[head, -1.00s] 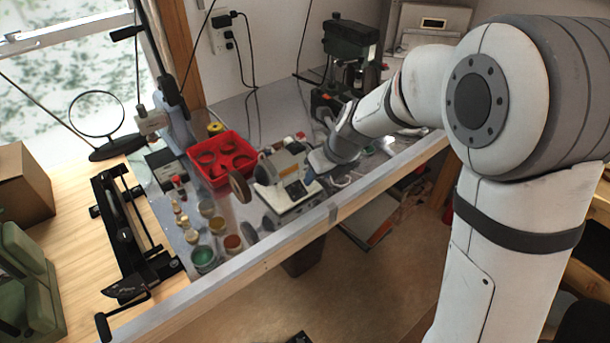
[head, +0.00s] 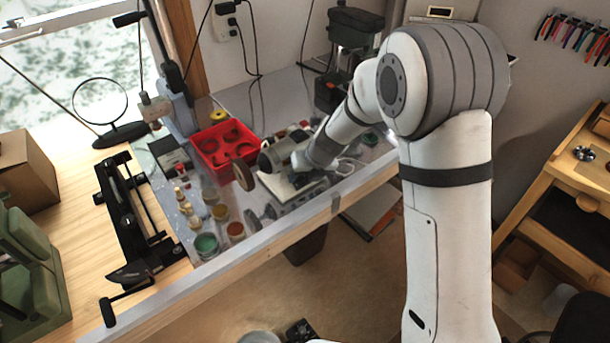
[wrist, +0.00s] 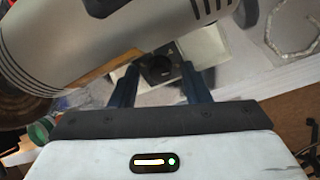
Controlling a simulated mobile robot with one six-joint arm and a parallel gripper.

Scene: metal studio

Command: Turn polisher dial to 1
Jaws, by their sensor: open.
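The polisher (head: 283,153) is a grey motor with a round wheel (head: 243,175) on its left end, standing on the metal-topped bench. In the wrist view its ribbed silver housing (wrist: 100,40) fills the upper left. My gripper (wrist: 160,76) is open, with one dark blue finger on each side of the dial in the picture. I cannot tell whether the fingers touch it. The dial's setting is not readable. In the head view my arm's end hides the dial.
A red tray (head: 225,150) stands behind the wheel. Small jars, including a green one (head: 206,244), stand to the left. A dark green machine (head: 355,32) stands at the back. The bench's front edge (head: 290,222) runs just before the polisher.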

